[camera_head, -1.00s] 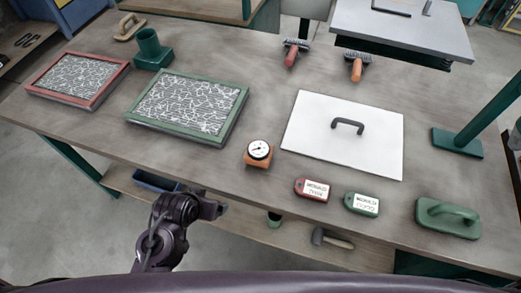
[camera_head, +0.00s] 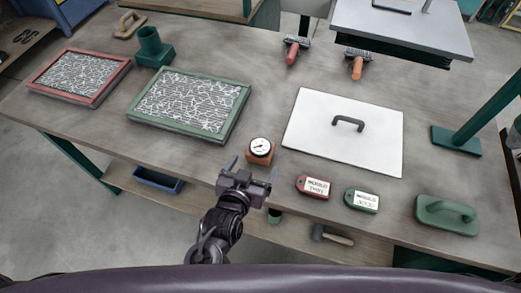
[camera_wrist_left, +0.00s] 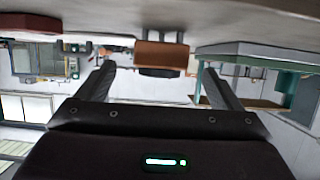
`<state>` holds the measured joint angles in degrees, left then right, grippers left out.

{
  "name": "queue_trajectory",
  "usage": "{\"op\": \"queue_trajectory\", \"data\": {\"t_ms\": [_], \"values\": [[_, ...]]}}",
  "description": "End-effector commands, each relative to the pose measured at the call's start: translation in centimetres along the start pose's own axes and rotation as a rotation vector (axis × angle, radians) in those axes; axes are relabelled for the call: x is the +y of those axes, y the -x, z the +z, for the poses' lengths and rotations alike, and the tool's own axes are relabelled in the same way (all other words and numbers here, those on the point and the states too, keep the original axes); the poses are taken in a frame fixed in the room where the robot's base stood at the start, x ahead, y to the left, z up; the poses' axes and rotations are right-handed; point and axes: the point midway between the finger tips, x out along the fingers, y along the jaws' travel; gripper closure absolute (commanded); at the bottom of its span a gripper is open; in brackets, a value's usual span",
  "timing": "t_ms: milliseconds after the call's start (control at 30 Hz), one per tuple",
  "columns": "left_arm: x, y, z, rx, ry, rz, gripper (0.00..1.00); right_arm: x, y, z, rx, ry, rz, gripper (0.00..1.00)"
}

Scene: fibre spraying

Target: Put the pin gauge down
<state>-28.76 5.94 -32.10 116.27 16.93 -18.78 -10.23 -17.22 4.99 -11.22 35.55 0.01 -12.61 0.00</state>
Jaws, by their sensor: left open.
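The pin gauge (camera_head: 260,150), an orange-brown block with a round white dial on top, stands upright on the table near its front edge. My left gripper (camera_head: 252,171) is open and empty just in front of the gauge, its two fingers spread and pointing towards it. In the left wrist view, which looks upside down, the gauge's orange body (camera_wrist_left: 161,54) shows beyond and between the open fingers (camera_wrist_left: 158,70), and I see no contact. My right gripper is not in view.
A green-framed panel (camera_head: 243,109) lies left of the gauge, and a white plate with a dark handle (camera_head: 305,150) lies to its right. A red tag (camera_head: 313,187) and a green tag (camera_head: 361,200) lie along the front edge. Bare tabletop lies behind the gauge.

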Motion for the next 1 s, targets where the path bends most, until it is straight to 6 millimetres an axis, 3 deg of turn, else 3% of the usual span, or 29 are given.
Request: {"op": "queue_trajectory", "data": {"t_ms": [600, 900, 1000], "values": [[-0.1, -7.1, -0.4, 0.005, -0.001, -0.001, 0.13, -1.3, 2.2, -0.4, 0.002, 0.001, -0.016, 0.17], [-0.1, -7.5, -0.2, 0.005, 0.000, 0.000, 0.13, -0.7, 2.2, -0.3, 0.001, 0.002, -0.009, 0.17], [-0.1, -7.5, -0.2, 0.004, -0.001, 0.000, 0.26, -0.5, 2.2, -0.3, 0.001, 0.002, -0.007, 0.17]]}}
